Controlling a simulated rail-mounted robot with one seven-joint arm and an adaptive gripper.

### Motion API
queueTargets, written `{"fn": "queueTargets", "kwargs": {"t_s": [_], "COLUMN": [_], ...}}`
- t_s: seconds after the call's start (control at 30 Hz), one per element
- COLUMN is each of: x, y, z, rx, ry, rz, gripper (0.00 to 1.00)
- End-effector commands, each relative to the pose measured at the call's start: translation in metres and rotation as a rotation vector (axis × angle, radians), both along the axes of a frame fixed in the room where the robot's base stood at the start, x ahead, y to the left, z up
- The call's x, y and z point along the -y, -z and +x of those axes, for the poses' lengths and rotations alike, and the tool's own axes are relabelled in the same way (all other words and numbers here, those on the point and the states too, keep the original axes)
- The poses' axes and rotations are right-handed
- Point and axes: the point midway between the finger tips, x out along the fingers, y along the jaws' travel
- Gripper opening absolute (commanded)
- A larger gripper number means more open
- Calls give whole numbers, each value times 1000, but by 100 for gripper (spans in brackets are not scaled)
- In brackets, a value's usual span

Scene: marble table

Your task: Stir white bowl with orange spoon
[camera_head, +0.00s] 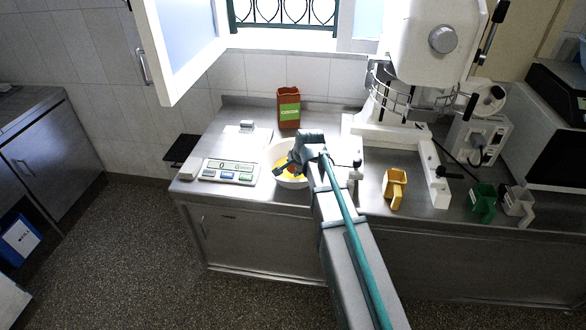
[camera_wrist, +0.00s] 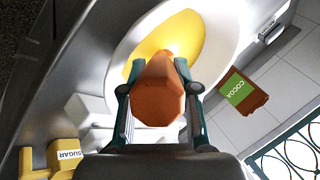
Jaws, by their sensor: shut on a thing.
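The white bowl (camera_head: 290,183) stands on the metal counter, just right of the digital scale, with yellow contents inside. In the wrist view the bowl (camera_wrist: 226,40) fills the upper middle, its rim tilted in the picture. My gripper (camera_wrist: 157,92) is shut on the orange spoon (camera_wrist: 157,100), whose thick handle points toward the wrist camera. The spoon's far end reaches over the yellow contents; its tip is hidden, so I cannot tell how deep it sits. In the head view my gripper (camera_head: 293,164) is over the bowl and covers most of the spoon.
The brown cocoa box (camera_head: 289,110) stands close behind the bowl. The digital scale (camera_head: 230,171) is to the left. The large white mixer (camera_head: 420,60) stands to the right. A yellow sugar container (camera_head: 395,188), a green container (camera_head: 483,203) and a grey one (camera_head: 519,205) stand farther right.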

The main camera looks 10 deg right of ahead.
Motion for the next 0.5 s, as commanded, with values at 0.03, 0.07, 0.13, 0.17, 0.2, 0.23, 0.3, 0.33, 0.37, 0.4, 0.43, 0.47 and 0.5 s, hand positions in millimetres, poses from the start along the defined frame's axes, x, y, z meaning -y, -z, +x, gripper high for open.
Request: {"fn": "queueTargets", "kwargs": {"t_s": [0.03, 0.07, 0.13, 0.17, 0.2, 0.23, 0.3, 0.33, 0.37, 0.4, 0.43, 0.47, 0.5], "x": [0, -1, -1, -1, -2, -2, -2, -3, -3, -3, -4, -4, -4], "y": [-3, -4, -9, -11, -14, -16, -21, -23, -25, -27, -29, -31, -34], "z": [-1, -1, -3, -4, -5, -6, -8, -9, -9, -10, -11, -12, -13], "rx": [0, 0, 1, 1, 1, 1, 1, 1, 1, 1, 1, 1, 1], "ry": [0, 0, 0, 0, -1, -1, -1, -1, -1, -1, -1, -1, -1], "rz": [0, 0, 1, 1, 0, 0, 0, 0, -1, -1, -1, -1, -1], "gripper": [0, 0, 0, 0, 0, 0, 0, 0, 0, 0, 0, 0, 0]}}
